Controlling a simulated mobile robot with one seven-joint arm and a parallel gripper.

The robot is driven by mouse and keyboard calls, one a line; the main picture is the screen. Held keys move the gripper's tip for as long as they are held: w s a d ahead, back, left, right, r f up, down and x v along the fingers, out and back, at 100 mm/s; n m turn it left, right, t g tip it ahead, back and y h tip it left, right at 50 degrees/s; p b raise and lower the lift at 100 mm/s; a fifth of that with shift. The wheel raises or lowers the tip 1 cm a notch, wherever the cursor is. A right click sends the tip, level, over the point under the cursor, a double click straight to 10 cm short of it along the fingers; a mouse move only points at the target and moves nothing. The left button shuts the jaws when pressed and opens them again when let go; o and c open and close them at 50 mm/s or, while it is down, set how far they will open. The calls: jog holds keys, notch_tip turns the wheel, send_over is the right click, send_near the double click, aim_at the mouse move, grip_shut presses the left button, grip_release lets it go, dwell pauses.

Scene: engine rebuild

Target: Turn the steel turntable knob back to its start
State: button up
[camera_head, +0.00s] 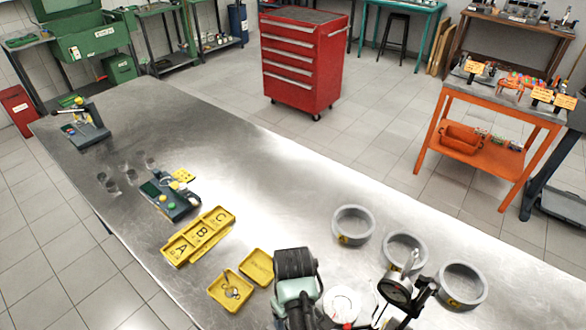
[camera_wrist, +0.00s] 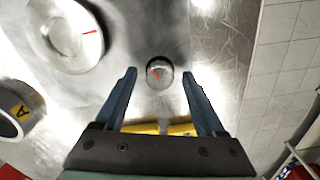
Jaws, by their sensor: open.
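My gripper (camera_wrist: 159,78) is open, with one blue finger on each side of the knob and a clear gap to both. The turntable disc (camera_wrist: 68,36), pale and round with a red line near its rim, lies left of the knob. It also shows in the head view as a whitish disc (camera_head: 342,302), partly covered by my arm. The knob and fingertips cannot be made out in the head view.
A dial gauge (camera_head: 396,290) on a stand is right of the disc. Grey rings (camera_head: 353,224) stand beyond it; one labelled A (camera_wrist: 12,108) is left in the wrist view. Yellow trays (camera_head: 231,289) lie left of my arm. The steel bench (camera_head: 270,185) is clear in its middle.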

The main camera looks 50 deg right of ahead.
grip_shut()
